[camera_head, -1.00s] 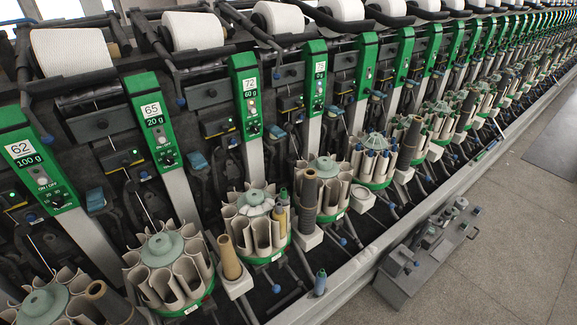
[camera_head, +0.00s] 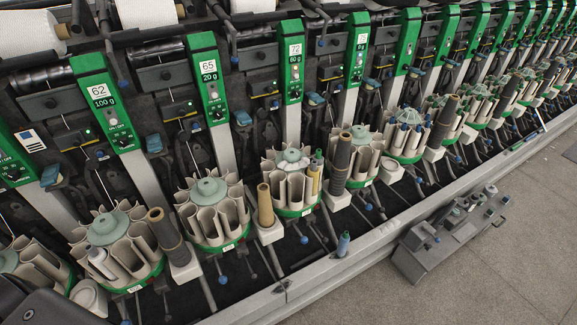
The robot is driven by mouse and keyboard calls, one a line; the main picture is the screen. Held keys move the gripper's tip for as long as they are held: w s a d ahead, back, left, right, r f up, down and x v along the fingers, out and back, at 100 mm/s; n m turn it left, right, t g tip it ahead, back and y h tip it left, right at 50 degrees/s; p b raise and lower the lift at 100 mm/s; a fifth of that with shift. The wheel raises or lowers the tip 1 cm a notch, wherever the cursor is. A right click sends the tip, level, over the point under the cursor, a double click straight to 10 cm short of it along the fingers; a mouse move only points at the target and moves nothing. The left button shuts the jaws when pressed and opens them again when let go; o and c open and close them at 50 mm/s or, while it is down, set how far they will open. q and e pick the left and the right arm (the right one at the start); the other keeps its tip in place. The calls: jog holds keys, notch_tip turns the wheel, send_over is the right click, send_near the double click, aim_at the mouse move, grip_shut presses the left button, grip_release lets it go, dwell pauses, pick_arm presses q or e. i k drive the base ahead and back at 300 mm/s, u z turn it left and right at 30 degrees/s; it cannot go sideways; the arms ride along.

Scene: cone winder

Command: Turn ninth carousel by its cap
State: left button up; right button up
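A row of round carousels with fluted cream pockets and green bases runs from lower left to upper right. Teal caps sit at the centres of the nearer ones. Near carousels are one at the lower left edge (camera_head: 52,262), one in front of it along the row (camera_head: 138,262), one below the panel marked 65 (camera_head: 222,222), and one below the panel marked 72 (camera_head: 298,192). Caps show on the second (camera_head: 106,227) and third (camera_head: 208,188). I cannot tell which carousel is the ninth. Neither gripper shows; a dark part, likely mine, fills the lower left corner.
Brown and dark tubes stand beside carousels, such as a tan one (camera_head: 265,206). A grey metal unit (camera_head: 445,240) sits outside the rail.

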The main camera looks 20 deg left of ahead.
aim_at(293, 171)
jog(key=k, duration=0.9)
jog(key=z, duration=0.65)
jog(key=i, duration=1)
jog(key=u, duration=0.4)
